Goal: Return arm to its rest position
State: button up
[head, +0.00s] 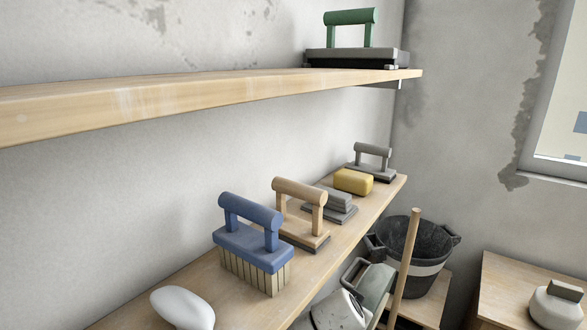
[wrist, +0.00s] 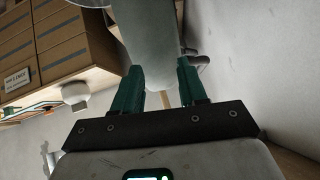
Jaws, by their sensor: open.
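My gripper (wrist: 160,72) shows in the wrist view with its two green fingers apart and nothing between them that they touch. A pale grey rounded column-like shape, which may be part of my own body, lies beyond the fingers. My arm and gripper do not show in the head view, so the arm's overall pose is hidden there.
The lower shelf holds a white rounded object (head: 183,308), a blue brush (head: 252,245), a tan-handled float (head: 300,208) and a yellow block (head: 353,181). An upper shelf (head: 200,98) runs above. A black bucket (head: 418,250) stands beyond. Brown boxes (wrist: 75,45) show in the wrist view.

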jog(key=s+d+f+n+g+b, duration=0.1)
jog(key=s+d+f, duration=0.3)
jog(key=s, duration=0.2)
jog(key=s+d+f+n+g+b, duration=0.1)
jog(key=s+d+f, duration=0.3)
jog(key=s, duration=0.3)
jog(key=s+d+f+g+b, duration=0.1)
jog(key=s+d+f+g, duration=0.1)
jog(key=s+d+f, duration=0.3)
jog(key=s+f+n+g+y+b, duration=0.1)
jog(key=s+n, duration=0.4)
jog(key=s, duration=2.4)
jog(key=g+y+b, duration=0.1)
jog(key=g+y, duration=0.1)
jog(key=shift+f+y, duration=0.25)
jog(key=shift+y, duration=0.15)
